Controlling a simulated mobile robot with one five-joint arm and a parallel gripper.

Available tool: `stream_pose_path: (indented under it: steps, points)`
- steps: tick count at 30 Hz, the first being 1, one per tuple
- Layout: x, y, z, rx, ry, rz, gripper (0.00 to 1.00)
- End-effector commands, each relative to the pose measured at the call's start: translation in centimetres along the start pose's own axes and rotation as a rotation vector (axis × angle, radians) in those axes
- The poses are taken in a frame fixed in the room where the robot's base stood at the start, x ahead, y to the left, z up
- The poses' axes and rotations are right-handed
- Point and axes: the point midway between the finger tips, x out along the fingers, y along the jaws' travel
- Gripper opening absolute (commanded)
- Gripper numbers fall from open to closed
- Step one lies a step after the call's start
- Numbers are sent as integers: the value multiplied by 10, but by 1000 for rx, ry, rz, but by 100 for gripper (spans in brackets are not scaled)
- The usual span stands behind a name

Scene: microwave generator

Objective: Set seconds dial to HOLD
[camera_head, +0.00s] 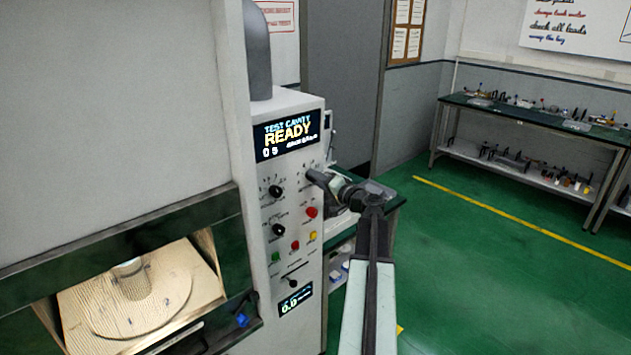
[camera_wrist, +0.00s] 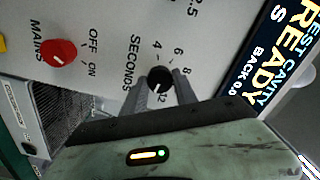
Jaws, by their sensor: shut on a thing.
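The seconds dial (camera_wrist: 159,77) is a round black knob beside the word SECONDS on the pale panel, with the numbers 4, 6, 8 and 12 around it. My gripper (camera_wrist: 161,88) has one finger on each side of the knob and is shut on it. A small pale mark shows on the knob's lower part, near the 12; its exact setting is hard to tell. I cannot make out a HOLD label. In the head view my gripper (camera_head: 318,178) reaches the panel's upper right and hides the dial.
The display (camera_head: 287,134) reads TEST CAVITY READY. A red MAINS knob (camera_wrist: 58,54) sits beside the dial. Other black knobs (camera_head: 276,191) and coloured buttons are close by on the panel. A lit cavity (camera_head: 140,290) is at left. Green floor is open at right.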

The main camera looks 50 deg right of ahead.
Motion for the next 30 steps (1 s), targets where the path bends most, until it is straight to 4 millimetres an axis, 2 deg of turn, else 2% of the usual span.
stream_pose_path:
  steps: [12,28,29,30]
  points:
    - [0,-1,-3,191,7,-3,0]
    - [0,0,-3,216,8,-3,0]
    - [0,0,-3,216,8,-3,37]
    - [0,0,-3,216,8,-2,48]
